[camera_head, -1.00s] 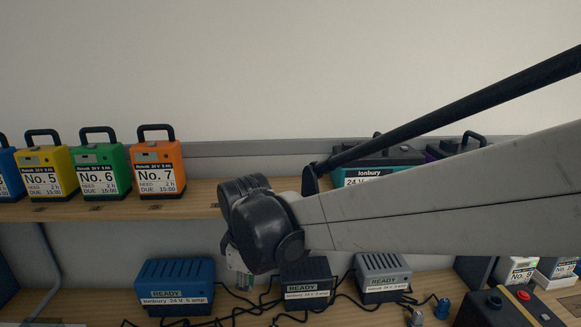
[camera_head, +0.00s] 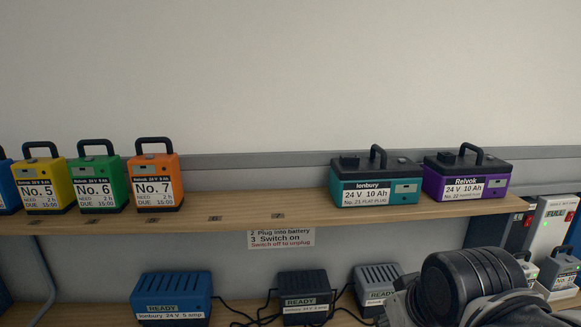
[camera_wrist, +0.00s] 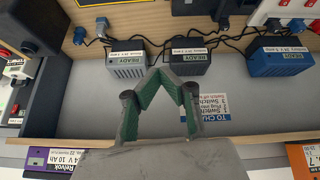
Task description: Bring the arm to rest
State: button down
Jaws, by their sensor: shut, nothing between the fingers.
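My arm (camera_head: 472,287) shows at the lower right of the head view, in front of the lower shelf. Its dark rounded joint covers part of a grey charger there. My gripper (camera_wrist: 158,76) shows in the wrist view, with its green-padded fingers drawn together at the tips. It is shut and holds nothing. The wrist view is upside down, with the upper shelf's edge at the bottom. The gripper's fingertips cannot be made out in the head view.
Yellow, green and orange batteries (camera_head: 155,180) stand left on the upper shelf (camera_head: 260,204). Teal (camera_head: 377,185) and purple (camera_head: 466,177) batteries stand right. The shelf between is free. Below are a blue charger (camera_head: 175,292), a dark charger (camera_head: 304,294) and a grey charger (camera_head: 373,280), with cables.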

jog(key=shift+s+d+f+m+t, duration=0.15)
jog(key=shift+s+d+f+m, duration=0.1)
jog(key=shift+s+d+m, duration=0.45)
jog(key=shift+s+d+f+m+t, duration=0.15)
jog(key=shift+s+d+f+m, duration=0.1)
jog(key=shift+s+d+m, duration=0.4)
jog(key=shift+d, duration=0.15)
